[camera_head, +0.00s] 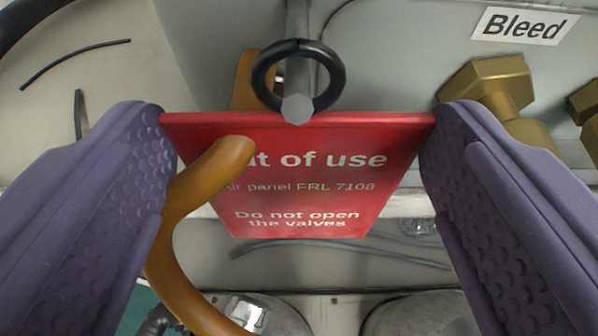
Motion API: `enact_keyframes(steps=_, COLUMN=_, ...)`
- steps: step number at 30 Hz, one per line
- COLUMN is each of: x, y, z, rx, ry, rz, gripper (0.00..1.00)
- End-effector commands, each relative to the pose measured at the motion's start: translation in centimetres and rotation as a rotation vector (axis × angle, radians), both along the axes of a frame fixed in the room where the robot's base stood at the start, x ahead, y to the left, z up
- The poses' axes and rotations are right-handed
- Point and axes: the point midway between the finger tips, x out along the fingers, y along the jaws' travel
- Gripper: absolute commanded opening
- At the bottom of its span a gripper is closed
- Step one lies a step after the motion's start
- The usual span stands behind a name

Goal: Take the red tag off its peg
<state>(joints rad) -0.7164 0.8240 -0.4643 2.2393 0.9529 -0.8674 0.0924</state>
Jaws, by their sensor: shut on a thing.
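The red tag (300,200) hangs in the middle of the view, with white lettering that reads in part "of use" and "Do not open the valves". A black ring (336,93) at its top edge is around the grey peg (298,100), whose tip points toward me. My gripper (298,135) is shut on the tag, with one purple finger at each side edge near its top. An orange-brown curved hook or handle (185,215) passes in front of the tag's left part and hides the first letters.
Brass fittings (488,88) stand at the right, below a white "Bleed" label (525,26). Rounded metal parts (420,312) are below the tag. Thin dark cords (75,62) lie at the upper left. The orange-brown piece runs close beside my left finger.

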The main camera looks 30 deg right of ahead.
Motion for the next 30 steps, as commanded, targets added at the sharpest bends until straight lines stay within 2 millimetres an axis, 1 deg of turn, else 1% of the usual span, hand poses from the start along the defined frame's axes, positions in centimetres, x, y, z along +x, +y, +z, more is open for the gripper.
enact_keyframes(steps=4, x=0.1, y=0.0, z=0.8, rx=0.000, ry=-0.002, rz=0.000, gripper=0.53)
enact_keyframes(steps=8, x=-2.2, y=1.6, z=0.7, rx=-0.001, ry=0.001, rz=0.003, gripper=0.53)
enact_keyframes(steps=15, x=-7.2, y=4.9, z=0.8, rx=-0.002, ry=0.000, rz=0.005, gripper=0.53)
enact_keyframes(steps=21, x=-11.0, y=7.4, z=0.7, rx=-0.001, ry=0.000, rz=0.004, gripper=0.53)
enact_keyframes(steps=25, x=-12.8, y=8.6, z=0.7, rx=-0.002, ry=-0.001, rz=0.003, gripper=0.53)
enact_keyframes(steps=30, x=-14.3, y=9.6, z=0.6, rx=-0.001, ry=-0.002, rz=0.002, gripper=0.53)
